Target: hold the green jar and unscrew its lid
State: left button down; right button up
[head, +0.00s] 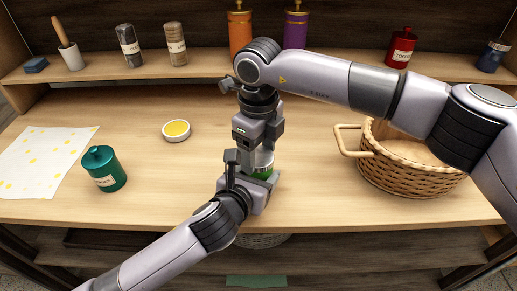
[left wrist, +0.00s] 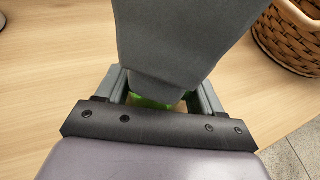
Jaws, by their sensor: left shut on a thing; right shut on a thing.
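The green jar (head: 262,164) is at the middle of the table in the head view, mostly hidden by both grippers; a clear upper part and a green band show. My left gripper (head: 258,181) comes in from the front and is shut on the jar's body. My right gripper (head: 258,138) points down from above and is shut at the jar's top, where the lid is hidden. In the left wrist view a bit of the green jar (left wrist: 150,102) shows between the left fingers, under the grey right gripper (left wrist: 182,45).
A small bowl of yellow filling (head: 176,130) stands behind the left gripper. A wicker basket (head: 410,172) stands right. The back shelf (head: 205,66) holds jars and shakers.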

jog(key=n, duration=0.7)
jog(key=shift+n, duration=0.4)
jog(key=n, duration=0.7)
jog(key=shift+n, duration=0.3)
pick_arm(q)
jog(key=shift+f, duration=0.1)
pick_arm(e)
jog(key=n, duration=0.7)
jog(key=shift+n, duration=0.3)
jog(key=n, duration=0.6)
jog(key=shift+r+n, duration=0.1)
jog(key=shift+n, duration=0.2)
jog(key=shift+r, duration=0.15)
